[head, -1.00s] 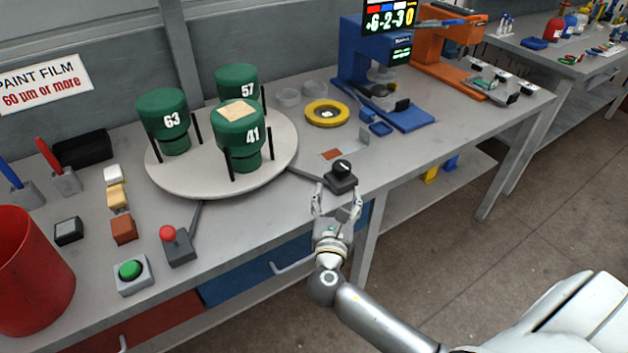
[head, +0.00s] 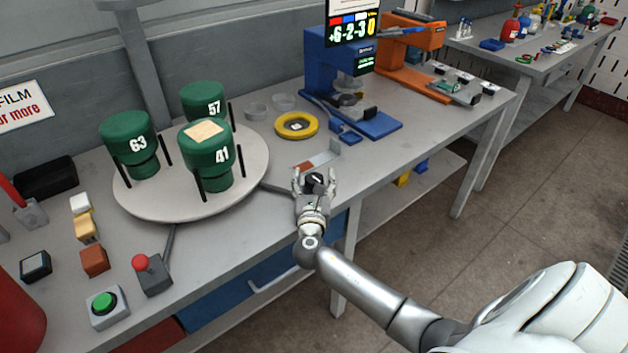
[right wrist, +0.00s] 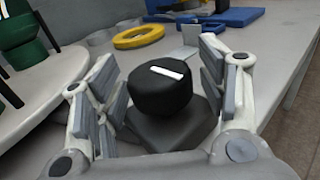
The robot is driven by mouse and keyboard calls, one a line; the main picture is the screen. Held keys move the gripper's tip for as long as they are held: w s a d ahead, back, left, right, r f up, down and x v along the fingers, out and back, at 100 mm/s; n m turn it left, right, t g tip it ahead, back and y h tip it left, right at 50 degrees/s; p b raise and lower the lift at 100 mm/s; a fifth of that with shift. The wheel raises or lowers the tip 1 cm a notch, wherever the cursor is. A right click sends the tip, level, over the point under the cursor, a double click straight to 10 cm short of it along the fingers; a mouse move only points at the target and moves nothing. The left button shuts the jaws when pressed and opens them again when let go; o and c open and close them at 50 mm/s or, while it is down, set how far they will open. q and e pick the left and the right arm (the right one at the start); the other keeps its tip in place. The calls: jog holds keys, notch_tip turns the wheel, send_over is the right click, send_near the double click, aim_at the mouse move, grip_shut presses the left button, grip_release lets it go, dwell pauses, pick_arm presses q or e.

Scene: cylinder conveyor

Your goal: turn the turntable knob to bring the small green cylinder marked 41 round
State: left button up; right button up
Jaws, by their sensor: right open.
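The turntable (head: 245,188) is a pale round disc on the bench, left of centre in the head view. The small green cylinder marked 41 (head: 207,158) stands at its front right with a tan patch on top. Green cylinders marked 63 (head: 128,138) and 57 (head: 203,101) stand at its left and back. The black knob (head: 318,179), with a white line on top, sits on a dark base right of the turntable. My right gripper (head: 315,183) is open around the knob; the right wrist view shows the knob (right wrist: 160,95) between the fingers, with gaps visible. My left gripper is out of view.
A yellow ring (head: 296,125) and a blue gauge stand (head: 330,85) are behind the knob. A red-topped lever (head: 150,275), a green button (head: 104,303) and small blocks are at the front left. The floor right of the bench is clear.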

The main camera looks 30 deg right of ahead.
jog(key=shift+c, duration=0.2)
jog(key=c, duration=0.9)
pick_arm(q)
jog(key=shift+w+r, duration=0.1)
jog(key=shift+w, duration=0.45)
pick_arm(e)
jog(key=shift+m+g+h, duration=0.5)
jog(key=shift+h, duration=0.1)
jog(key=shift+c, duration=0.2)
jog(key=o, duration=1)
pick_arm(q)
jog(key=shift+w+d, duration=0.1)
pick_arm(e)
jog(key=v, duration=1.2)
